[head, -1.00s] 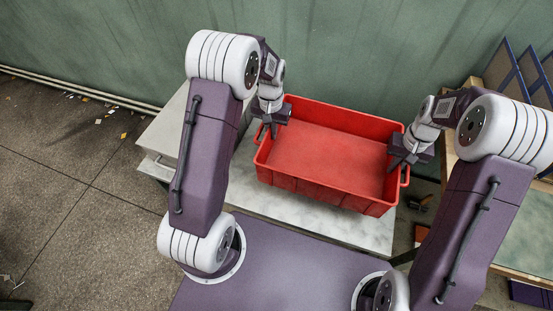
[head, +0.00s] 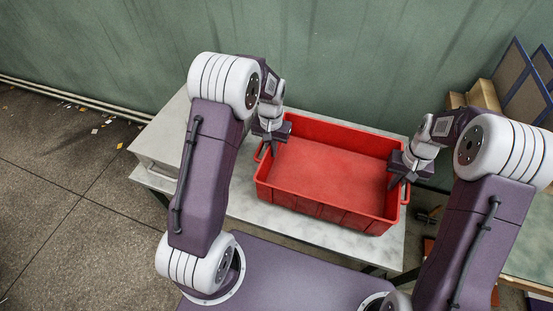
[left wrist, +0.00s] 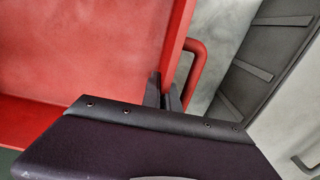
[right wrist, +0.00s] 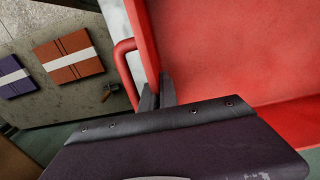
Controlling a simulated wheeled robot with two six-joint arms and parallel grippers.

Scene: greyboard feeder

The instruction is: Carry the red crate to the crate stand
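The red crate (head: 330,208) is empty and upright over a pale marbled table (head: 350,243). I cannot tell whether its bottom touches the tabletop. My left gripper (head: 270,148) is at the crate's left end; in the left wrist view its fingers (left wrist: 163,92) pinch the end wall (left wrist: 174,45) beside the red handle loop (left wrist: 195,72). My right gripper (head: 406,180) is at the right end; in the right wrist view its fingers (right wrist: 157,93) pinch that wall (right wrist: 146,45) beside its handle (right wrist: 122,65). I cannot single out a crate stand.
A pale grey box (head: 165,130) stands left of the crate on the table. Blue-edged boards (head: 525,85) and cardboard-coloured blocks (head: 483,96) are at the back right. A green wall (head: 350,60) is close behind. Open floor (head: 60,200) lies at the left.

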